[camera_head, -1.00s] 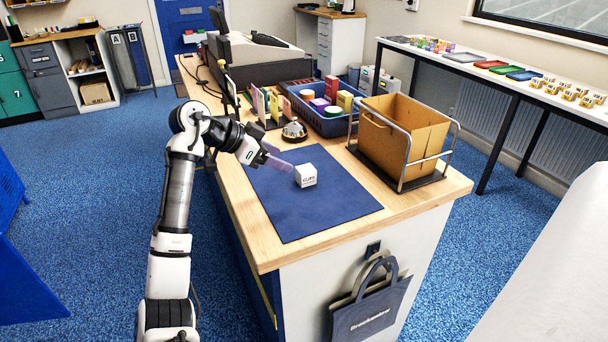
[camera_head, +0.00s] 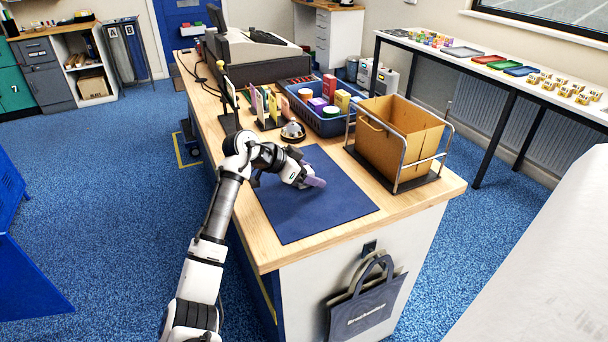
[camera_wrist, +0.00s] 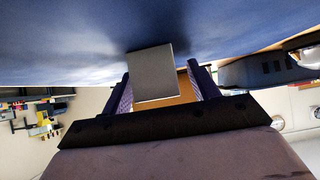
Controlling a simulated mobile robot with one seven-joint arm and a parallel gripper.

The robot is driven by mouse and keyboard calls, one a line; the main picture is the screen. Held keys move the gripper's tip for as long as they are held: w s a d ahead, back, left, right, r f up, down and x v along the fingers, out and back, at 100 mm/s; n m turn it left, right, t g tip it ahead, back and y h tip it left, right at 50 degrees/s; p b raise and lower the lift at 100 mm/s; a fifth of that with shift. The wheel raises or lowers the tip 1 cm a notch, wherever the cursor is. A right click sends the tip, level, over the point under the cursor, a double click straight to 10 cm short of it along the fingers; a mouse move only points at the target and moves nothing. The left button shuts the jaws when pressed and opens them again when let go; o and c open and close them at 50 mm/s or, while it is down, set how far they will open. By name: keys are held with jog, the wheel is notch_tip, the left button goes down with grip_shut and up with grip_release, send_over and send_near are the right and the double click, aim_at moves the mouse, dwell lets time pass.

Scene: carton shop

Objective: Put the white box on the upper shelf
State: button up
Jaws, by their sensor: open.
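The white box (camera_wrist: 152,75) shows in the wrist view as a pale block between my two purple fingers, against the blue mat. In the head view it is hidden behind my gripper (camera_head: 314,183), which is low over the blue mat (camera_head: 308,222) on the counter. My gripper is open, with a finger on either side of the box; I cannot tell whether either touches it. An open shelf unit (camera_head: 84,68) stands at the far left, with a brown box in its lower part; I cannot tell whether it holds the upper shelf.
A cardboard carton (camera_head: 393,150) in a metal rack stands right of the mat. Behind the mat are a bell (camera_head: 292,132), upright card dividers (camera_head: 264,105) and a blue basket (camera_head: 325,122) of goods. A long table (camera_head: 490,62) runs along the right wall. The mat's front is clear.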

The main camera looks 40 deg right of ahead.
jog(key=c, duration=1.2)
jog(key=shift+o, duration=0.2)
jog(key=shift+r, duration=0.1)
